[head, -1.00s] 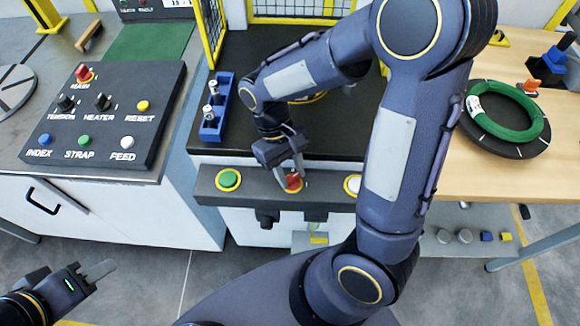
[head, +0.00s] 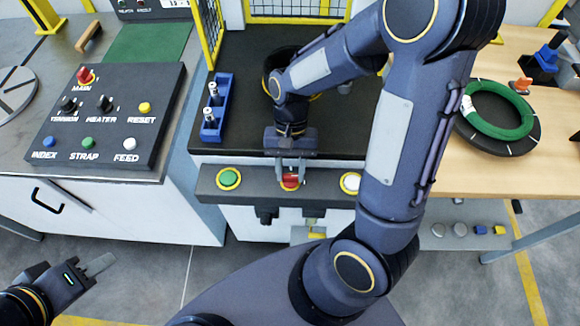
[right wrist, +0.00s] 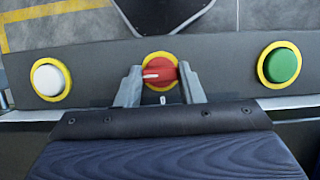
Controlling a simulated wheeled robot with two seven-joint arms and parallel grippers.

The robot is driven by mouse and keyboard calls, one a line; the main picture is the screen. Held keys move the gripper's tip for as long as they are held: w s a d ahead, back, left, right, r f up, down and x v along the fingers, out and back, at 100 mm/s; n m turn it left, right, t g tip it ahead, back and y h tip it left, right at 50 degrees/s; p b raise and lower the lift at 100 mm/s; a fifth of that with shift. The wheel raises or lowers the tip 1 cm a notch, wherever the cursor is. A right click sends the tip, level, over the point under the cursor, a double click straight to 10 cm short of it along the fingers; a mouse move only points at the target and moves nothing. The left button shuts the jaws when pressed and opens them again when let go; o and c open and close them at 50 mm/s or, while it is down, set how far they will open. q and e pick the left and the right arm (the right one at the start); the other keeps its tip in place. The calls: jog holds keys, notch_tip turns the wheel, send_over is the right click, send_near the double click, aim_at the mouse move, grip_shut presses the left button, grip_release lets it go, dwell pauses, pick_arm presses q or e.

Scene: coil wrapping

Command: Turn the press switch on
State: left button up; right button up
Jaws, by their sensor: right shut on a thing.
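The press switch is a red rotary knob (head: 290,180) with a yellow ring, in the middle of the grey bar at the front of the press. It also shows in the right wrist view (right wrist: 159,72), its white mark pointing left. My right gripper (head: 291,172) comes down over the knob, and its fingers (right wrist: 160,84) are shut on it from both sides. My left gripper (head: 92,272) is at the lower left, away from the bar. I cannot tell how far apart its fingers are.
On the same bar are a green button (head: 228,179) to the left and a white button (head: 350,183) to the right. A control panel (head: 105,115) stands at the left. A blue holder (head: 216,108) sits on the black press bed. A green coil (head: 497,110) lies on the wooden table.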

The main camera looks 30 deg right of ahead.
dwell(0.5)
jog(key=o, duration=0.7)
jog(key=v, duration=0.8)
jog(key=shift+p, duration=0.45)
jog(key=s+r+n+t+y, duration=0.1)
jog(key=s+r+n+t, duration=0.3)
jog(key=s+r+t, duration=0.3)
jog(key=s+t, duration=0.2)
jog(key=s, duration=0.1)
jog(key=shift+s+r+n+t, duration=0.2)
jog(key=shift+n+t, duration=0.1)
